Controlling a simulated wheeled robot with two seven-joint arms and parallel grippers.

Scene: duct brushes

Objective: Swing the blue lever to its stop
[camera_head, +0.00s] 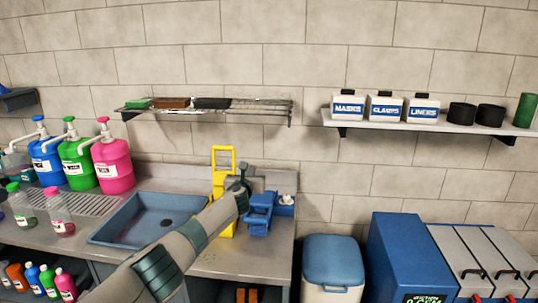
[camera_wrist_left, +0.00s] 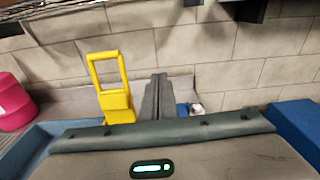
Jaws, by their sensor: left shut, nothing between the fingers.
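A blue device (camera_head: 260,212) stands at the right end of the counter, beside a small blue box with a whitish knob (camera_head: 288,199). I cannot tell which blue part is the lever. My left gripper (camera_head: 243,170) is shut and empty, just above and left of the blue device in the head view; contact is unclear. In the left wrist view its shut fingers (camera_wrist_left: 158,82) stand upright and hide most of the blue device; only a bit of blue and the whitish knob (camera_wrist_left: 196,107) show to their right. My right gripper is in neither view.
A yellow wringer-like frame (camera_head: 223,160) stands just left of my gripper. A blue sink (camera_head: 120,225) lies further left, with pump jugs (camera_head: 112,165) behind. A wire shelf (camera_head: 255,112) hangs above. A blue-lidded bin (camera_head: 333,262) stands to the right.

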